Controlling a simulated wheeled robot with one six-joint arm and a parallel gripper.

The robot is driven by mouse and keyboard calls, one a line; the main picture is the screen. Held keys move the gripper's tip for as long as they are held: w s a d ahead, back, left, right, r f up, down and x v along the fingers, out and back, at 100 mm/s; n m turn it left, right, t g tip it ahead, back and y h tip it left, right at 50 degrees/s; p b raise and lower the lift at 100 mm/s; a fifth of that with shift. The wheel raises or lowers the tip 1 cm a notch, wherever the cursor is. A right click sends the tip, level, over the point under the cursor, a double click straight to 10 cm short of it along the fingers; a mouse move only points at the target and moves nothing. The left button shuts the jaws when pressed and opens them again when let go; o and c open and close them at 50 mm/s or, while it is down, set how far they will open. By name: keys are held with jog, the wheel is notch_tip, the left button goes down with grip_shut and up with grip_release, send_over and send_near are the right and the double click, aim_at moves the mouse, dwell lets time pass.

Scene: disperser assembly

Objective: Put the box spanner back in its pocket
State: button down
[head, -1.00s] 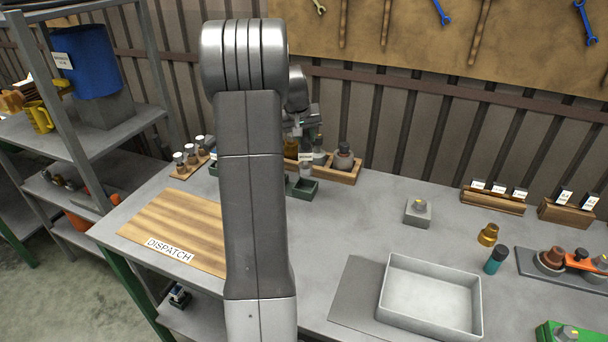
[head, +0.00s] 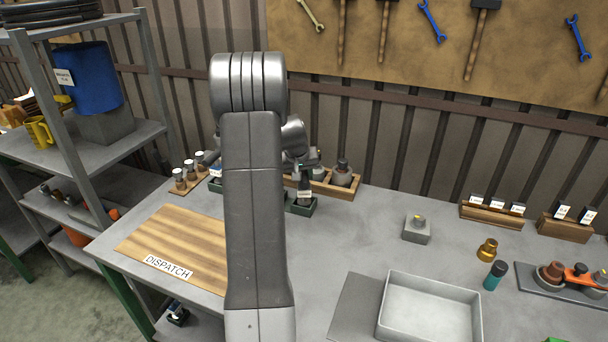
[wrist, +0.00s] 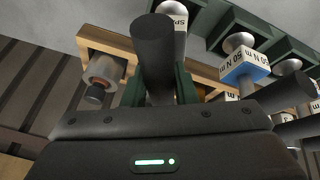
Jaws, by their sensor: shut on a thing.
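The box spanner (head: 304,195) appears as a dark piece with a white label in the head view, at a small dark green pocket (head: 301,209) on the bench. In the wrist view a black handle (wrist: 155,60) stands close to the camera, with a white label beginning "SP" (wrist: 180,18) just behind it. My gripper (head: 302,168) is above the pocket, partly hidden behind my arm, and is shut on the spanner. How deep the spanner sits in the pocket cannot be told.
A blue "50 N m" label (wrist: 243,66) and other green pockets are close to the right in the wrist view. The bench to the right is clear up to a grey block (head: 416,229).

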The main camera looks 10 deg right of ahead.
jog(key=c, duration=1.2)
grip_release()
jog(key=shift+o, duration=0.2)
jog(key=shift+r+p, duration=0.25)
jog(key=shift+p, duration=0.1)
jog(key=b+v, duration=0.1)
jog(key=v, duration=1)
jog(key=shift+s+a+r+b, duration=0.2)
jog(key=shift+s+r+b, duration=0.05)
jog(key=shift+r+b, duration=0.1)
